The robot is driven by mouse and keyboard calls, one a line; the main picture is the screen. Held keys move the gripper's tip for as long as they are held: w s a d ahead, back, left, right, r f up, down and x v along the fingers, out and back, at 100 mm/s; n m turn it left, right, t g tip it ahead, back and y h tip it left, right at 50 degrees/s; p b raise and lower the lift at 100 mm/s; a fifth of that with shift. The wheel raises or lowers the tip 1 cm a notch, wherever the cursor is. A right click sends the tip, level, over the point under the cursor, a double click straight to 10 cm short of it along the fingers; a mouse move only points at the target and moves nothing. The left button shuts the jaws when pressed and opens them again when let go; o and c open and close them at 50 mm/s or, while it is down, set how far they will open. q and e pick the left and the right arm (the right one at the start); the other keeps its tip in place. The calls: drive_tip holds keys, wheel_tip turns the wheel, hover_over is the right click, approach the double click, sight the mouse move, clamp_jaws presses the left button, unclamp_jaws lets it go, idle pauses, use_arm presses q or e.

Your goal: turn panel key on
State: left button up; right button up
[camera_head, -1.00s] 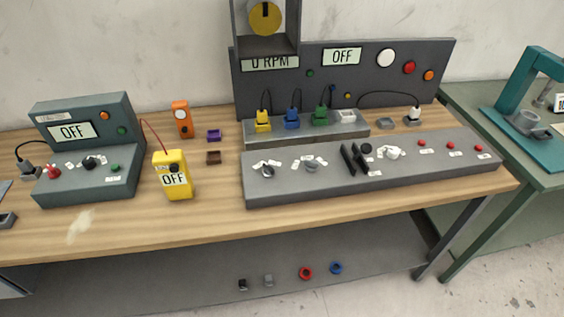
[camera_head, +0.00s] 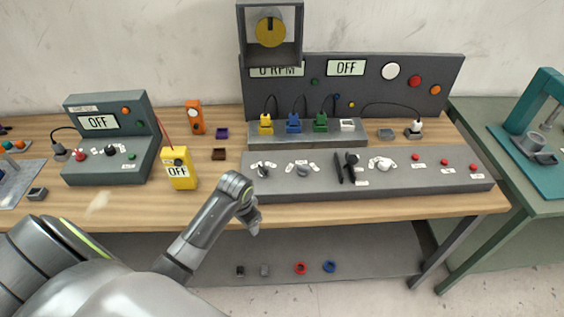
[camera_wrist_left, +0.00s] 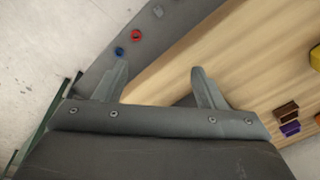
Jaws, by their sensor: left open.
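The long grey control panel (camera_head: 440,182) lies on the wooden bench, with knobs, a pair of black levers (camera_head: 345,168) and red buttons on its top. A grey key-like knob (camera_head: 263,170) is at its left end and another grey knob (camera_head: 302,170) stands to its right. I cannot tell which one is the panel key. My left gripper (camera_head: 254,222) is in front of the panel's left end, at the bench's front edge, touching nothing. In the left wrist view its two fingers (camera_wrist_left: 158,82) are apart and empty.
A teal console (camera_head: 105,168) and a yellow meter (camera_head: 179,170), both reading OFF, stand left of the panel. A plug strip (camera_head: 310,138) with yellow, blue and green plugs sits behind it. Small red and blue rings (camera_head: 300,268) lie on the lower shelf.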

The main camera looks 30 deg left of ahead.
use_arm(q)
drive_tip(key=shift+m+g, duration=0.4)
drive_tip(key=shift+m, duration=0.2)
drive_tip(key=w+a+r, duration=0.1)
drive_tip(key=w+r, duration=0.1)
drive_tip(key=w, duration=0.1)
drive_tip(key=w+a+r, duration=0.1)
drive_tip(key=w+r, duration=0.2)
drive_tip(key=w+a+r, duration=0.1)
drive_tip(key=w+r, duration=0.1)
drive_tip(key=w, duration=0.2)
drive_tip(key=shift+r, duration=0.15)
drive_tip(key=w+a+r+m, duration=0.1)
drive_tip(key=w+r, duration=0.3)
drive_tip(key=r, duration=0.2)
drive_tip(key=w+a+r, duration=0.1)
drive_tip(key=w+r, duration=0.3)
drive_tip(key=r, duration=0.3)
drive_tip(key=g+h+b, duration=0.1)
drive_tip(key=b, duration=0.8)
hover_over(263, 167)
wheel_tip(263, 167, down, 8)
drive_tip(key=shift+f, duration=0.25)
wheel_tip(263, 167, down, 8)
drive_tip(key=shift+p, duration=0.55)
use_arm(e)
wheel_tip(263, 167, down, 8)
drive_tip(key=shift+w+a+r, duration=0.15)
drive_tip(key=shift+w, duration=0.1)
